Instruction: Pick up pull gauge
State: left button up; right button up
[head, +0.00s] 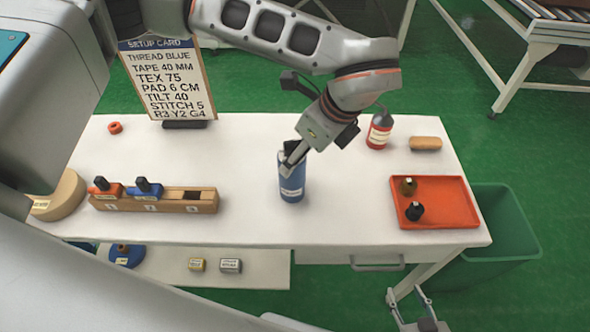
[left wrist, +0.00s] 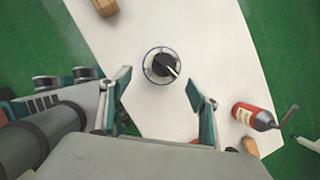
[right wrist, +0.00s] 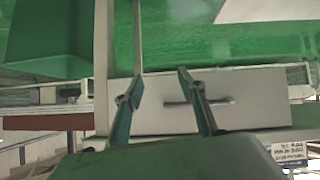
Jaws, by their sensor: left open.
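A blue cylinder (head: 292,188) with a black top and a pale label stands upright on the white table. It seems to be the pull gauge. My left gripper (head: 291,157) is at its upper part in the head view and hides some of it. In the left wrist view the cylinder (left wrist: 161,65) is seen from above, ahead of and between the open fingers (left wrist: 158,88); contact cannot be made out. My right gripper (head: 405,291) is low in front of the table, with fingers apart and empty. The right wrist view shows its fingers (right wrist: 160,76) before the drawer front.
A wooden holder (head: 160,204) with orange and blue pieces stands left. A setup card (head: 166,85) stands behind. A green bin (head: 515,230) is beside the table.

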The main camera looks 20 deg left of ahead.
aim_at(292, 176)
pick_arm(q)
jog(key=x, duration=0.7)
jog(key=shift+f+p, duration=0.3)
jog(key=shift+p, duration=0.05)
grip_shut()
